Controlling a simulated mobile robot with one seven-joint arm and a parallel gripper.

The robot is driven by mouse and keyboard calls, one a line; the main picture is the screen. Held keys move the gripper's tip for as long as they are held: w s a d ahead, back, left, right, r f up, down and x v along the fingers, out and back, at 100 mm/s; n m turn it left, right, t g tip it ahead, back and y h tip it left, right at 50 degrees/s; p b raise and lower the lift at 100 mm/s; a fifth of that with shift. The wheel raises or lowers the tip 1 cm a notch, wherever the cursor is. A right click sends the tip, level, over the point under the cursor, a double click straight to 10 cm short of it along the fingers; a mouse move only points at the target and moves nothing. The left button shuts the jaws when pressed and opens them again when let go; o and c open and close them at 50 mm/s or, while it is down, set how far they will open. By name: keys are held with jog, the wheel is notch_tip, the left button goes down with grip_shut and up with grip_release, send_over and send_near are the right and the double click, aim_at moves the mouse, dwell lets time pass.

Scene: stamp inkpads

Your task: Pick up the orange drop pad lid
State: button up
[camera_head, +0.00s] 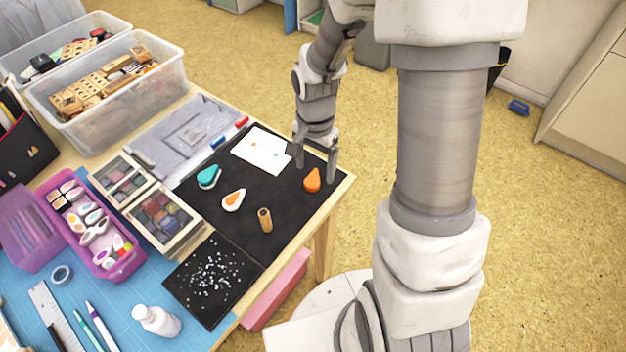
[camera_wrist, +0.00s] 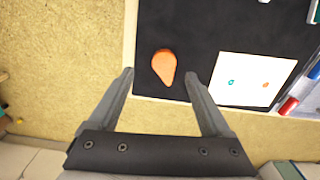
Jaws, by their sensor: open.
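The orange drop pad lid (camera_head: 312,181) lies flat on the black mat (camera_head: 283,217), close to the mat's right edge. It also shows in the wrist view, where the orange lid (camera_wrist: 164,65) appears between and just beyond the two fingertips. My gripper (camera_head: 313,163) is open and empty, above the mat by the lid. In the wrist view my gripper (camera_wrist: 160,74) has one finger on each side of the lid, with no contact visible. A white drop-shaped pad with an orange centre (camera_head: 233,200) lies apart, to the left.
A teal drop pad (camera_head: 208,177), a wooden stamp (camera_head: 265,220) and a white card (camera_head: 262,150) share the mat. The table edge (camera_head: 337,193) is close to the lid's right.

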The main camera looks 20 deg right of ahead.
aim_at(313, 182)
jog(key=f, duration=0.3)
jog(key=f+b, duration=0.1)
jog(key=shift+w+a+f, duration=0.2)
jog(key=shift+a+f, duration=0.05)
jog(key=shift+f, duration=0.1)
grip_shut()
jog(key=shift+r, duration=0.1)
